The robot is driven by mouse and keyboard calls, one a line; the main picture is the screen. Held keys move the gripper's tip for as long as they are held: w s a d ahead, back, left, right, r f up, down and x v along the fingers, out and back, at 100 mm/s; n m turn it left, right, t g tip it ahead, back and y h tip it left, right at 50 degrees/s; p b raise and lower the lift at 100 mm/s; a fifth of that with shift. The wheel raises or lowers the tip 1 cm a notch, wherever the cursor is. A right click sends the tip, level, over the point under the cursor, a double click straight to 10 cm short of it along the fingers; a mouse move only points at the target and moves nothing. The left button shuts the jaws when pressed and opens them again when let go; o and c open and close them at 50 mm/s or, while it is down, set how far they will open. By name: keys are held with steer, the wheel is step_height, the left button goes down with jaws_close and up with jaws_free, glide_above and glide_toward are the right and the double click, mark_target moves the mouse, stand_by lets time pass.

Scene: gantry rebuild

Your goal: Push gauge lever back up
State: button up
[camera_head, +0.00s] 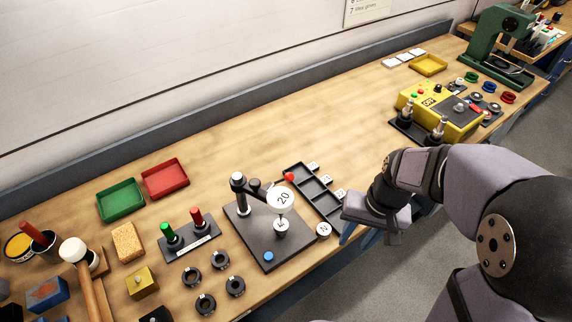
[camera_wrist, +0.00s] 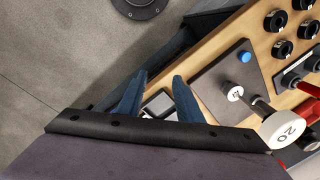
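The gauge stands on a dark square base plate (camera_head: 248,236) on the bench. It has a black post, a round white dial (camera_head: 280,199) reading 20, and a lever with a red ball knob (camera_head: 289,177) pointing right and toward the back. The dial also shows at the right edge of the wrist view (camera_wrist: 284,130). My gripper (camera_head: 377,213) is off the bench's front edge, to the right of the gauge and clear of the lever.
A black slotted tray (camera_head: 312,190) with white numbered tiles lies right of the gauge. Left are a stand with green and red handles (camera_head: 188,242), several black rings (camera_head: 206,303), and green (camera_head: 121,200) and red (camera_head: 165,179) trays. A yellow box (camera_head: 452,112) stands farther right. The middle bench is clear.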

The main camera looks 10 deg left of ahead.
mark_target(292, 175)
steer(key=w+a+r+y, duration=0.2)
steer(key=a+r, duration=0.2)
steer(key=w+a+r+y, duration=0.2)
steer(key=w+a+r, duration=0.1)
steer(key=a+r, duration=0.1)
steer(key=w+a+r+y, duration=0.2)
steer(key=w+a+r, duration=0.1)
steer(key=a+r, duration=0.2)
steer(key=shift+a+r+m+t, duration=0.1)
steer(key=shift+a+m+t, duration=0.1)
steer(key=shift+m+t, duration=0.15)
steer(key=shift+a+f, duration=0.45)
steer(key=shift+f, duration=0.1)
steer(key=shift+p+x, duration=1)
steer(key=shift+x, duration=1.95)
steer(key=shift+w, duration=0.15)
jaws_close()
